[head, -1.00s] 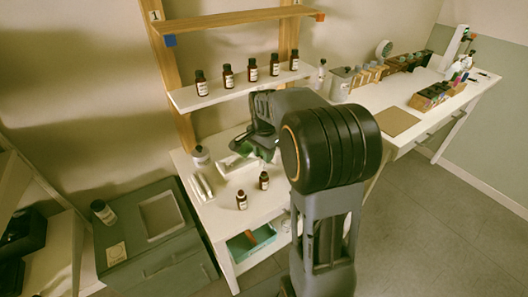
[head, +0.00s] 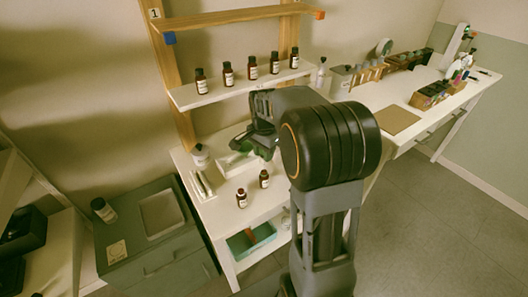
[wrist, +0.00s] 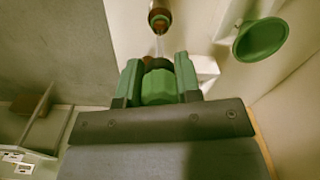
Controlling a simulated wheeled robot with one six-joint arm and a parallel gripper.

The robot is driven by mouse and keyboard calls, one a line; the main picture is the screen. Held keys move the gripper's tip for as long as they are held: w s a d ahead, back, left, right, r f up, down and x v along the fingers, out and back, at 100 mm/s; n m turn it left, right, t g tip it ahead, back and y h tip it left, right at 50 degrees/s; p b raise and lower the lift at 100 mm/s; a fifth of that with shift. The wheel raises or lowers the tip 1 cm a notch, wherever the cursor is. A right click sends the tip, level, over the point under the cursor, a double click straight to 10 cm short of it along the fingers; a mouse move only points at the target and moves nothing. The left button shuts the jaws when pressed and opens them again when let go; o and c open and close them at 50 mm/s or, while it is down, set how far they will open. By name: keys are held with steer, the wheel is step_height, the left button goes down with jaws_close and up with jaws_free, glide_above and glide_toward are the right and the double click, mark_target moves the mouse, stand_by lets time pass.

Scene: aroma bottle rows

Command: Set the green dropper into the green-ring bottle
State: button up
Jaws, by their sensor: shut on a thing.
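My gripper (wrist: 158,82) is shut on the green dropper (wrist: 159,88), with one green finger on each side of its bulb. A dark collar and a thin clear tube extend from the bulb, away from my gripper. A brown bottle (wrist: 159,16) shows past the tube's end; I cannot tell its ring colour or whether tube and bottle touch. In the head view my gripper (head: 264,146) is above the low white table, with the dropper largely hidden. Two small brown bottles, one in front (head: 241,199) and one to its right (head: 264,179), stand upright there; their ring colours are too small to tell.
Several brown bottles stand on the white shelf (head: 240,88) behind my gripper. A green funnel-like object (wrist: 260,40) shows at right in the wrist view. A grey cabinet (head: 150,235) stands left.

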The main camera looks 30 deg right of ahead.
mark_target(264, 168)
steer(key=shift+f, duration=0.2)
steer(key=shift+f+b, duration=1.5)
steer(key=shift+f, duration=0.6)
steer(key=shift+f, duration=0.1)
steer(key=shift+f+b, duration=0.9)
steer(key=shift+f, duration=0.35)
steer(key=o, duration=0.7)
steer(key=shift+c, duration=0.2)
steer(key=shift+r, duration=0.15)
